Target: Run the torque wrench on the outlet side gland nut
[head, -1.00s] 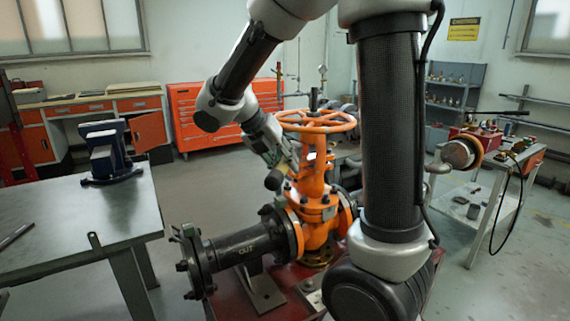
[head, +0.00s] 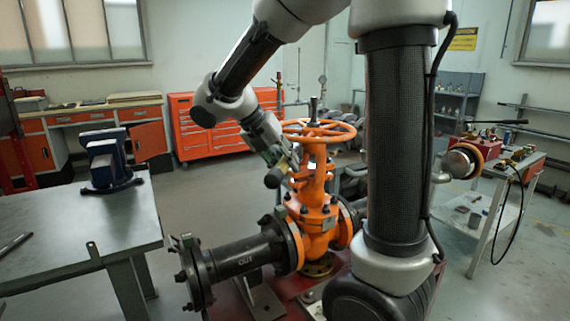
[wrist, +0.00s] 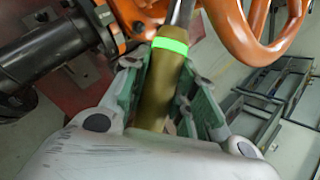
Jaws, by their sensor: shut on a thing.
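The orange gate valve (head: 318,212) stands upright with its orange handwheel (head: 319,131) on top. The black outlet pipe (head: 245,258), marked OUT, runs from it to the left. My gripper (head: 283,163) is beside the yoke, on its left, below the wheel rim. It is shut on the torque wrench (head: 274,179), whose handle end points down-left. In the wrist view, the wrench's olive handle (wrist: 156,95) with a bright green band lies between my green fingers, and its shaft runs up beside the wheel. The wrench head and the outlet side gland nut cannot be made out.
A steel bench (head: 75,225) with a blue vise (head: 108,165) is at left. A red tool cabinet (head: 215,128) stands behind. A tool cart (head: 485,210) is at right. The handwheel and yoke are close to my gripper. Floor between bench and valve is clear.

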